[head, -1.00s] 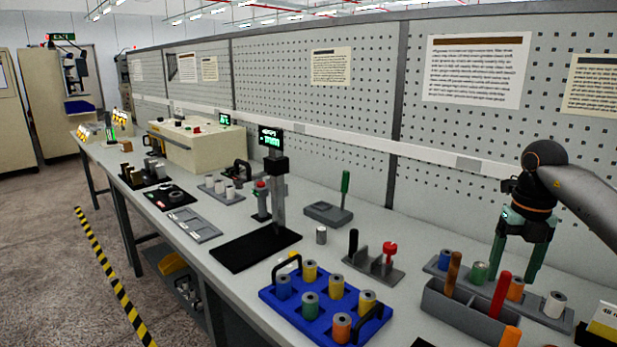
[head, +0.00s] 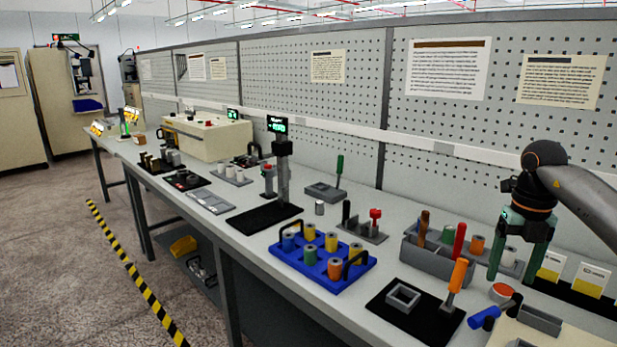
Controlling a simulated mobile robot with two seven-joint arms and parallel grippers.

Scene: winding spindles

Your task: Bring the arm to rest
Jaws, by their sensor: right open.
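My right gripper (head: 518,262) hangs at the right of the head view, fingers pointing down. Its two green fingers are apart with nothing between them. It is over the right part of the workbench (head: 225,229), near a rack that is partly hidden behind a grey tool box (head: 440,262). My left gripper is not in view.
A blue tray (head: 290,262) with several coloured spools stands left of the tool box. A black mat (head: 385,308) with a square grey frame and an orange-handled tool lies in front. A pegboard wall (head: 330,110) closes the back.

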